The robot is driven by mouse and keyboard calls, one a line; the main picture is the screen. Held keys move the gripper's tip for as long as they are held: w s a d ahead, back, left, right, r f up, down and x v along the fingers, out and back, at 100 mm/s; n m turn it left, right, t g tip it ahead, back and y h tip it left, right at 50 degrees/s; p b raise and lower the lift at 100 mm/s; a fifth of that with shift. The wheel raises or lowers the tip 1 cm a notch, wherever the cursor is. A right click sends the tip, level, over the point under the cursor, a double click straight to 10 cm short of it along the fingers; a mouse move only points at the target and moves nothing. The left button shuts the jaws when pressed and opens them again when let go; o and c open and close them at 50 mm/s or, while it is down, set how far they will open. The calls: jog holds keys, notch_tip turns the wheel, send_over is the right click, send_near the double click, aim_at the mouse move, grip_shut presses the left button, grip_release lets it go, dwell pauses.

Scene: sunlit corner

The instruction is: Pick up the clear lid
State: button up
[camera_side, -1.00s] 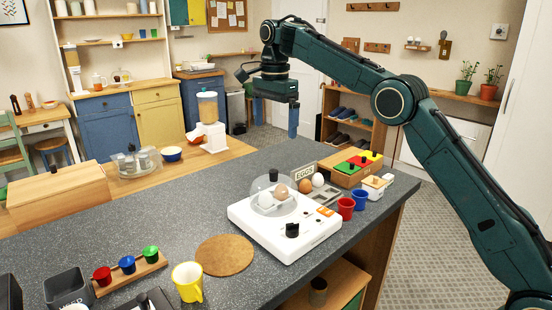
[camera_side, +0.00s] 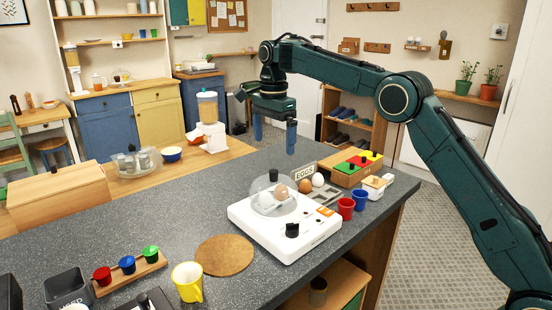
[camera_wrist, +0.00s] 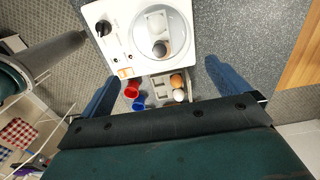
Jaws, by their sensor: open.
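The clear lid (camera_side: 264,196) is a see-through dome with a black knob, seated on the white egg cooker (camera_side: 290,238) on the dark counter. In the wrist view the clear lid (camera_wrist: 158,34) shows from above at the top of the picture, over the cooker. My gripper (camera_side: 274,145) hangs above and behind the cooker, well clear of the lid, with its blue fingers spread and nothing between them. In the wrist view the fingers of my gripper (camera_wrist: 160,82) stand wide apart on both sides, with the lid ahead of them.
An egg tray (camera_side: 328,192) with loose eggs stands behind the cooker. A red cup (camera_side: 346,208) and a blue cup (camera_side: 360,200) stand to its right. A box with coloured lids (camera_side: 356,168) is behind them. A round cork mat (camera_side: 224,255) lies to the left on clear counter.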

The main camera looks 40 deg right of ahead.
send_over(274, 171)
jog(key=shift+f, duration=2.4)
jog(key=shift+f, duration=2.6)
